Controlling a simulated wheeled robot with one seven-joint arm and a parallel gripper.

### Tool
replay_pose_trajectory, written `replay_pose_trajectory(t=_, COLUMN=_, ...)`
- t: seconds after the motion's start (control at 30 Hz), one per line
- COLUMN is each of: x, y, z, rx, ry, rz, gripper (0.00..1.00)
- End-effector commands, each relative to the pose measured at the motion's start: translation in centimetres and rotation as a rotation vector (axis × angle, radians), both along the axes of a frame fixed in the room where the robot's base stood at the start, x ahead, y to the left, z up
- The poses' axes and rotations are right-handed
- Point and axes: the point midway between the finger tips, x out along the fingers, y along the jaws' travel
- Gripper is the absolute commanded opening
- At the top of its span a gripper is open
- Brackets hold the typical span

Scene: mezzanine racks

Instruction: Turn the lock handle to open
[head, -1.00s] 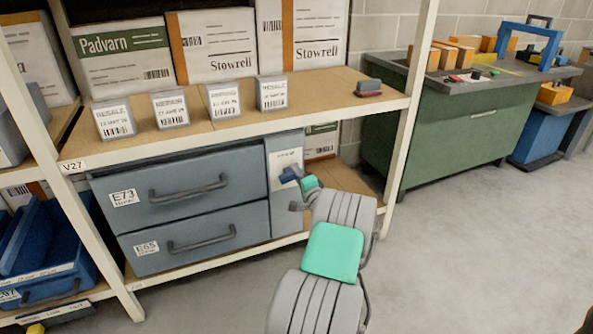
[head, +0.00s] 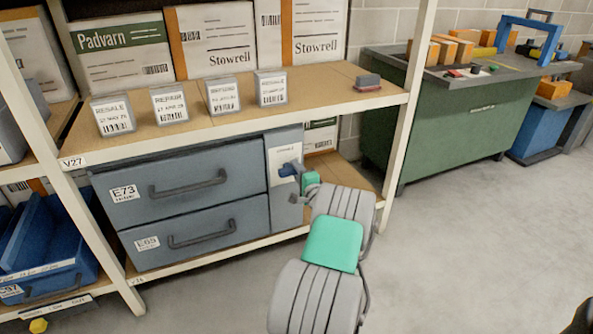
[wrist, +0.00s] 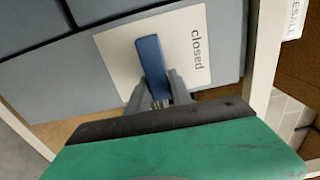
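The blue lock handle (head: 290,170) is on the grey panel at the right of the drawer cabinet. In the wrist view the handle (wrist: 151,62) stands out in front of a white label (wrist: 190,55) that reads "closed". My gripper (head: 299,183) is at the handle. In the wrist view its grey fingers (wrist: 156,88) stand on either side of the handle's near end. I cannot tell whether they press on it or leave a small gap. The finger roots are partly hidden by the gripper body.
Two grey drawers (head: 183,187), E73 above E69, are shut left of the panel. A wooden shelf (head: 300,103) overhangs the handle, and a cream rack post (head: 407,110) stands to its right. A green workbench (head: 455,120) is farther right; the floor (head: 480,240) before it is clear.

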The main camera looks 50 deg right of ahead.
Motion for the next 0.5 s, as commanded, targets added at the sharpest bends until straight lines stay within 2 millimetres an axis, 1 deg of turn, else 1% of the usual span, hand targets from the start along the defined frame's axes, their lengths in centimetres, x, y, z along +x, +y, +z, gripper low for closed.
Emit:
replay_pose_trajectory(t=0.03, x=-0.01, y=0.01, z=-0.04, rx=0.000, ry=0.000, rz=0.000, gripper=0.31)
replay_pose_trajectory(t=0.2, x=-0.01, y=0.01, z=-0.02, rx=-0.001, ry=0.001, rz=0.000, gripper=0.45)
replay_pose_trajectory(t=0.43, x=-0.04, y=0.01, z=0.00, rx=-0.002, ry=0.001, rz=0.000, gripper=0.45)
replay_pose_trajectory(t=0.5, x=-0.36, y=0.17, z=0.04, rx=-0.001, ry=0.002, rz=-0.001, gripper=0.45)
